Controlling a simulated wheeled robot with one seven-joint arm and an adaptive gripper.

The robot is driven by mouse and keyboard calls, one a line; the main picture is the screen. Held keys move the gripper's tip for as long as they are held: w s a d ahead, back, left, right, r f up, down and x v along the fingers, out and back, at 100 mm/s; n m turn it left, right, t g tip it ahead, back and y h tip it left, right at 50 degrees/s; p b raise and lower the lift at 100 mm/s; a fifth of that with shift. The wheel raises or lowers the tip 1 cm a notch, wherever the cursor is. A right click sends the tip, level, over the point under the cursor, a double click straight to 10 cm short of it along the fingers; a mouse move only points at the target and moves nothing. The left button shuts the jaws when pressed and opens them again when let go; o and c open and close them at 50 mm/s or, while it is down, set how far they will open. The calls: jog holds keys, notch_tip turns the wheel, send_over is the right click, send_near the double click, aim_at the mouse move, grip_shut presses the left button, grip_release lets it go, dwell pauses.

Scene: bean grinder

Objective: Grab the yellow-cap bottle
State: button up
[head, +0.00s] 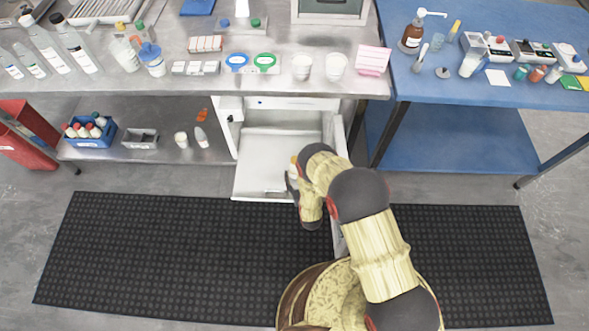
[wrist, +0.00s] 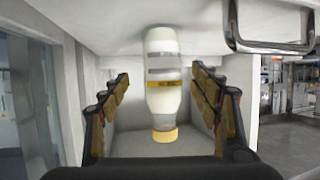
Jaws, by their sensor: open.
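The yellow-cap bottle (wrist: 163,62) is white with grey and orange bands. It appears cap-down in the wrist view, with its yellow cap (wrist: 165,135) at the lower end. In the head view only a small part of the bottle (head: 294,161) shows in the open drawer, beside my arm. My gripper (wrist: 160,78) is open, with one finger on each side of the bottle in the wrist view. Gaps show between the bottle and both fingers. In the head view my gripper (head: 291,187) is at the drawer's front right, partly hidden by my arm.
The white drawer (head: 262,160) is pulled out below the metal bench (head: 110,84); its left part looks empty. A drawer wall stands close to my arm on the right. A metal handle (wrist: 270,46) shows at upper right in the wrist view. A black mat (head: 150,250) covers the floor.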

jog(key=b+x, duration=0.2)
jog(key=x, duration=0.2)
jog(key=shift+w+a+f, duration=0.2)
jog(key=shift+w+f, duration=0.05)
jog(key=shift+f, duration=0.1)
jog(key=shift+r, duration=0.1)
jog(key=shift+c, duration=0.5)
jog(key=c, duration=1.4)
